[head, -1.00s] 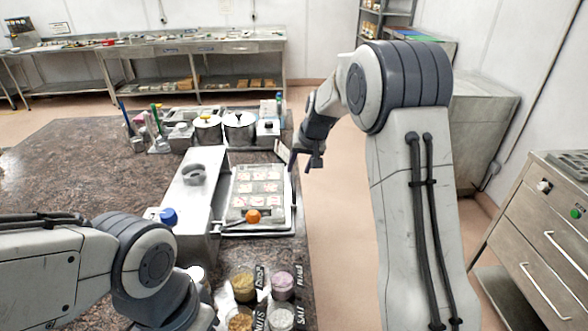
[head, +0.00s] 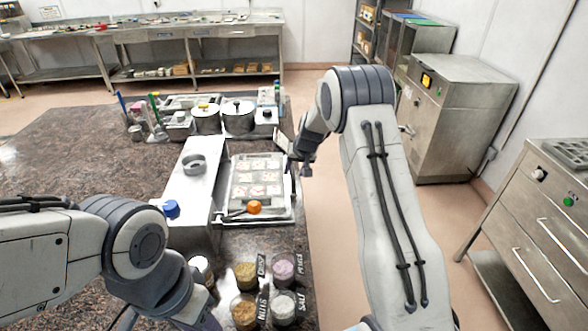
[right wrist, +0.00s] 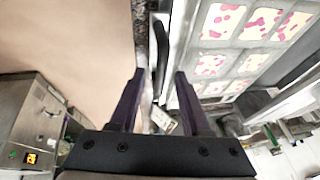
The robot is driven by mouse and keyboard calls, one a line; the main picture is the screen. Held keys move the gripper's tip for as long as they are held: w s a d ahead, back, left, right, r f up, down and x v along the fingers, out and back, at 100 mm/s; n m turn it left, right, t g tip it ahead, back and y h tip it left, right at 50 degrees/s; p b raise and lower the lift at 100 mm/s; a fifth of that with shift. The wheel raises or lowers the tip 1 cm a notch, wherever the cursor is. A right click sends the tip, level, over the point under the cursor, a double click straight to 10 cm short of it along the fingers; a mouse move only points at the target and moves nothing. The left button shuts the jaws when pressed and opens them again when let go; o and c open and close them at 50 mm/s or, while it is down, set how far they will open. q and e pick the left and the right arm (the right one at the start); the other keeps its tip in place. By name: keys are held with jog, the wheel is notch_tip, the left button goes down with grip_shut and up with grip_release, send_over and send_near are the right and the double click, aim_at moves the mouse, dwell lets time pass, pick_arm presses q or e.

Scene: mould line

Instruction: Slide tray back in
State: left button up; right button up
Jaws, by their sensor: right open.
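A pale metal tray (head: 278,215) with a mould of several pink-and-white pieces (head: 258,178) lies on the dark stone counter, beside a long grey metal housing (head: 190,185). My right gripper (head: 306,168) is just off the tray's right side, near the counter edge. In the right wrist view my right gripper (right wrist: 160,75) is open, with nothing between its fingers. A dark bar-shaped handle (right wrist: 160,42) lies ahead of the fingertips, beside the mould pieces (right wrist: 235,35). My left arm is at the lower left; its gripper is only partly seen at the bottom edge.
An orange knob (head: 254,207) sits at the tray's near end. Cups of toppings (head: 283,304) stand in front. Pots (head: 238,117) and tools stand behind. A steel cabinet with an orange display (head: 427,80) stands at right. Open floor lies right of the counter.

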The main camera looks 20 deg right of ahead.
grip_shut()
jog(key=shift+a, duration=0.1)
dwell(1.3)
